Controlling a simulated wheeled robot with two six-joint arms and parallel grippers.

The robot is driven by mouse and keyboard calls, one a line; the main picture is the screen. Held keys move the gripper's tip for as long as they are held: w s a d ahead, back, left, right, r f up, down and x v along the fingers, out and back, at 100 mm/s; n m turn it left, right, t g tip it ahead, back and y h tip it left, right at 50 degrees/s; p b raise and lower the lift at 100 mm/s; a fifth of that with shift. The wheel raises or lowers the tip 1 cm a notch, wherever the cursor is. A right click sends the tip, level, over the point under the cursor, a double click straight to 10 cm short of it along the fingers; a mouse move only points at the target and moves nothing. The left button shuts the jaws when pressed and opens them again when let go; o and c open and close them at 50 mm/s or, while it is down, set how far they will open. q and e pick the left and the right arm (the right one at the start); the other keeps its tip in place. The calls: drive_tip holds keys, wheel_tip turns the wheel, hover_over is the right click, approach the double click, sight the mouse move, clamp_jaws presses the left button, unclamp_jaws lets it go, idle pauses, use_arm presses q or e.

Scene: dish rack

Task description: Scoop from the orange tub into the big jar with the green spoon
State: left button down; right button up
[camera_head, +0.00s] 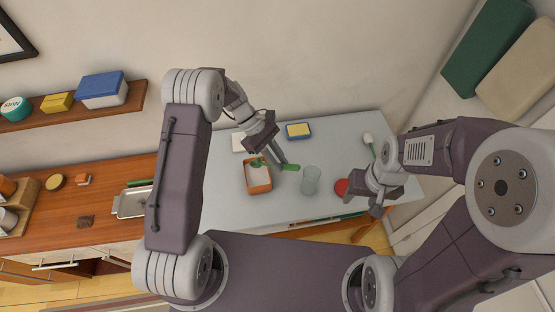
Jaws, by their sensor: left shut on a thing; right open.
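The orange tub (258,188) stands on the pale counter with light contents inside. The big jar (311,183) is clear and upright to its right, a small gap away. My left gripper (280,163) is shut on the green spoon (291,167), between the tub and the jar. One green end points toward the jar, and another green part shows over the tub's back edge. The gripper hides the spoon's middle, and I cannot tell whether the spoon carries anything. My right gripper (377,203) is open and empty, right of the jar near the counter's front edge.
A red round thing (341,187) lies between the jar and my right gripper. A blue-and-yellow box (298,130) lies behind the jar. A white-headed utensil (368,139) lies at the back right. A metal tray (131,203) sits on the wooden counter at left.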

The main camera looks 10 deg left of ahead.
use_arm(q)
drive_tip(key=shift+s+a+r, duration=0.15)
drive_tip(key=shift+a+r, duration=0.05)
drive_tip(key=shift+a, duration=0.05)
wheel_tip(320, 180, down, 10)
drive_tip(key=a+b, duration=0.1)
drive_tip(key=b, duration=0.6)
drive_tip(key=r+p, duration=0.3)
drive_tip(key=r, duration=0.1)
drive_tip(key=r+p, duration=0.4)
drive_tip(key=shift+w+d+r+p, duration=0.1)
drive_tip(key=shift+w+r+p, duration=0.1)
drive_tip(key=shift+p, duration=0.1)
drive_tip(key=s+d+f+t+y+p, duration=0.2)
drive_tip(key=d+f+t+y+p, duration=0.1)
drive_tip(key=d+f+y+p, duration=0.1)
drive_tip(key=shift+s+d+f+y+p, duration=0.15)
drive_tip(key=shift+s+y+p, duration=0.1)
drive_tip(key=shift+y+p, duration=0.55)
drive_tip(key=shift+d, duration=0.1)
